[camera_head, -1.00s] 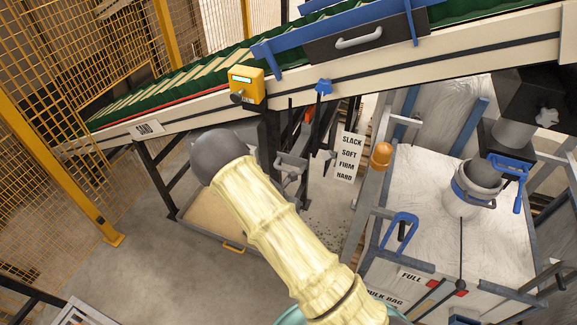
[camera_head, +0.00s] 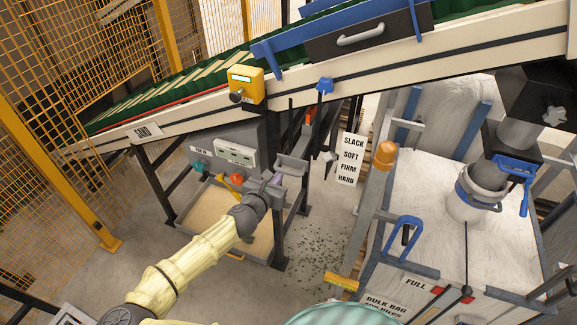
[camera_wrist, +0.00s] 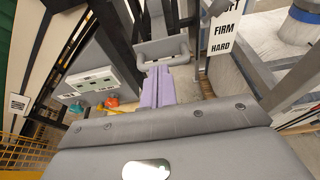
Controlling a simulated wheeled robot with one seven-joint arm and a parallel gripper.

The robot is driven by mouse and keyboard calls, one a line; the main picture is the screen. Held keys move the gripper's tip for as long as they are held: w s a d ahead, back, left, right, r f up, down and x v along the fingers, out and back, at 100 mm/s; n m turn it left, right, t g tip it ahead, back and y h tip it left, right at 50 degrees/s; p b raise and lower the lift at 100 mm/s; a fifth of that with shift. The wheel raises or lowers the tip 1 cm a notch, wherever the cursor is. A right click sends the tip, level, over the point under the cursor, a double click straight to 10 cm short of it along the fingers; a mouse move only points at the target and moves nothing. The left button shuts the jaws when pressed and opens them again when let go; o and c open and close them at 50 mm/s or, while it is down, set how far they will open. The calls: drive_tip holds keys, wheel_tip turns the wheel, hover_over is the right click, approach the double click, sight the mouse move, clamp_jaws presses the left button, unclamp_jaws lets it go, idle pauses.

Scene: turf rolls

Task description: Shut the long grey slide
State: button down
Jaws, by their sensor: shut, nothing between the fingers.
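A grey looped handle with a flat plate (camera_head: 291,164) sticks out under the sloping conveyor, and I take it to be the end of the long grey slide. In the wrist view this handle (camera_wrist: 163,52) lies just beyond my fingertips. How far the slide stands out is hard to tell. My gripper (camera_head: 277,179) points up at it from the lower left, with its purple fingers closed together and empty. In the wrist view the fingers (camera_wrist: 159,70) end close below the handle; whether they touch it I cannot tell.
A sand tray (camera_head: 186,215) stands below, with a grey control box (camera_head: 236,153), a teal knob (camera_head: 200,165) and a red knob (camera_head: 236,178) above it. Dark legs flank the handle. A hardness sign (camera_head: 350,158) and a bulk bag (camera_head: 440,215) are to the right.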

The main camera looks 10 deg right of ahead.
sight(292, 161)
drive_tip(key=p+x, duration=0.4)
drive_tip(key=x, duration=0.5)
drive_tip(key=shift+w+d, duration=0.1)
drive_tip(key=shift+d, duration=0.05)
drive_tip(key=shift+w+d+f, duration=0.1)
drive_tip(key=shift+w+f, duration=0.2)
drive_tip(key=shift+w, duration=0.1)
drive_tip(key=shift+s+r, duration=0.1)
drive_tip(key=shift+s, duration=0.1)
drive_tip(key=shift+w, duration=0.1)
